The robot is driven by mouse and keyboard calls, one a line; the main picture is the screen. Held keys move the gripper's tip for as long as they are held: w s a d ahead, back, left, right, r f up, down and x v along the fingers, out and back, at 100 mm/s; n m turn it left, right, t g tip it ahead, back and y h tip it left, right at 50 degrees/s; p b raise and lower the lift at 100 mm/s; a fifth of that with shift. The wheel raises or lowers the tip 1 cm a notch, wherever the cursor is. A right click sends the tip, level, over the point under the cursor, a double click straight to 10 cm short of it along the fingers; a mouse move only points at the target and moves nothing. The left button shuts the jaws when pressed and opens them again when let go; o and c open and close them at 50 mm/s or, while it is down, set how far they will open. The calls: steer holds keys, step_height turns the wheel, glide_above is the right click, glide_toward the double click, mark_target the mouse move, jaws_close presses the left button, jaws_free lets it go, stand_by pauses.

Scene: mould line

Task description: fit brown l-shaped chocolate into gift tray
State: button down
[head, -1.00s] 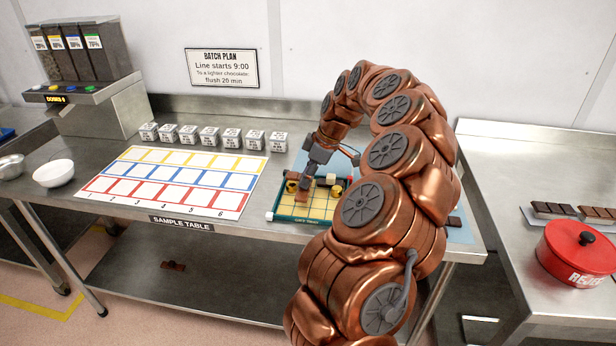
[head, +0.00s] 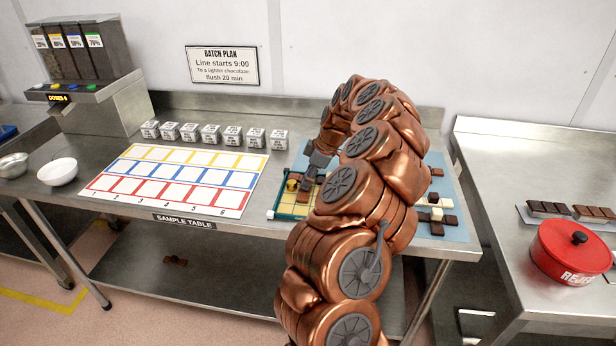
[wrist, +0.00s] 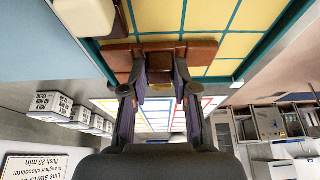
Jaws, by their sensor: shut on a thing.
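The gift tray (head: 272,214) has a teal rim and a yellow gridded floor, and my arm hides much of it in the head view. A cream piece (wrist: 146,14) lies close beside the chocolate. In the head view my gripper (head: 306,186) is at the tray.
A blue mat (head: 449,218) right of my arm holds several brown and cream pieces (head: 437,214). Left are a coloured sample grid (head: 178,180) and a row of labelled white cubes (head: 210,134). A red pot (head: 572,252) stands on the right table.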

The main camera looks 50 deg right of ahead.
steer(key=shift+f, duration=0.2)
steer(key=c, duration=0.9)
jaws_free()
steer(key=shift+r, duration=0.1)
steer(key=b+v, duration=0.3)
steer(key=v, duration=0.9)
steer(key=shift+r, duration=0.15)
steer(key=shift+a, duration=0.1)
